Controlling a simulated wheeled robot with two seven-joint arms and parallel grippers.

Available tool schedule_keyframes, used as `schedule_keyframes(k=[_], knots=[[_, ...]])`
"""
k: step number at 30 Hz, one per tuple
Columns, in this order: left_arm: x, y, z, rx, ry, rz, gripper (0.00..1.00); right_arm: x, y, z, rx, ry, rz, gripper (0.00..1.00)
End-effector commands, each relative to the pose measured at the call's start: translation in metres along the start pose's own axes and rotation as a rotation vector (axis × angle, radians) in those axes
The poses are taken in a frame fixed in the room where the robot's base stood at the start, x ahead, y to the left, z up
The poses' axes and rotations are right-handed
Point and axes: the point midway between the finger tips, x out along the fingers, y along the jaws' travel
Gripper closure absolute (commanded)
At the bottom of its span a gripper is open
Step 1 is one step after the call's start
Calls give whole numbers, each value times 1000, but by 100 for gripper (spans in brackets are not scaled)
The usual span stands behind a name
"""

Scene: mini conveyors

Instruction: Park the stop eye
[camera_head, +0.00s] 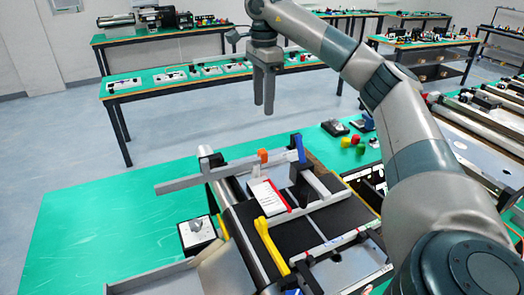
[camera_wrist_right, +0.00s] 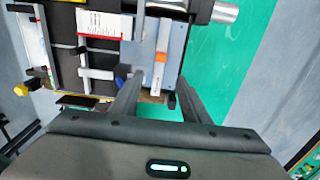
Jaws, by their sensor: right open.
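A small orange piece (camera_head: 263,156) sits on the grey rail (camera_head: 215,172) that crosses the mini conveyor (camera_head: 320,215); I cannot tell for sure whether it is the stop eye. A blue piece (camera_head: 299,148) stands at the rail's right end. The orange piece also shows in the right wrist view (camera_wrist_right: 161,57), a little beyond the fingertips. My right gripper (camera_head: 264,110) points down, open and empty, above and behind the conveyor, apart from it. In the right wrist view its two fingers (camera_wrist_right: 160,98) are spread. My left gripper is not in view.
A yellow lever (camera_head: 268,243) stands at the conveyor's front. A white card with a red edge (camera_head: 268,197) lies on the belt. A box with a grey knob (camera_head: 197,232) is left of it. The green tabletop (camera_head: 110,235) at left is clear. Other conveyors are at right.

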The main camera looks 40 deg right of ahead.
Motion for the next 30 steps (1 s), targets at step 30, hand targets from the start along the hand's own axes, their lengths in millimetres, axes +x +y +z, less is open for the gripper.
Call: schedule_keyframes(k=[30], knots=[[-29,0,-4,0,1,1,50,111,1,-1,0,2,5,58]])
